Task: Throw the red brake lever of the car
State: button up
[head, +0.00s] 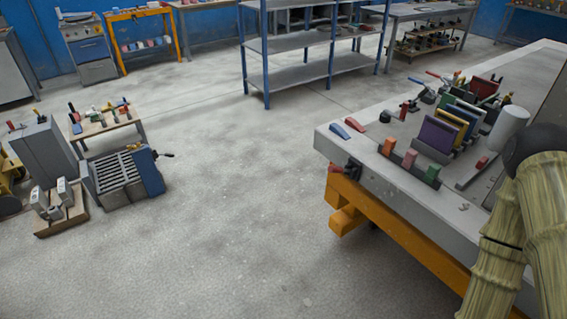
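A grey slab on an orange frame, which may be the car (388,222), stands at the right and runs toward the back. A small dark fitting with a red end (345,168) sits on its near left side, just under the top edge. It may be the brake lever; it is too small to tell its position. Other red-handled parts lie on the slab top, among them a red-tipped lever (434,75). My sleeved arm covers the slab's right front part. My gripper is not visible, so its state and distance from the lever do not show.
Coloured plates (438,136) and small blocks crowd the slab top. At the left stand a grey cabinet (42,150), a small tool table (105,122) and a grey ribbed box (120,178). A blue-framed shelf (310,75) stands behind. The middle floor (215,210) is clear.

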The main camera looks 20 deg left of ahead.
aim_at(331, 169)
jog(key=u, duration=0.25)
jog(key=k, duration=1.3)
jog(key=z, duration=0.7)
jog(key=i, duration=1.5)
jog(key=u, duration=1)
jog(key=i, duration=0.6)
jog(key=u, duration=0.65)
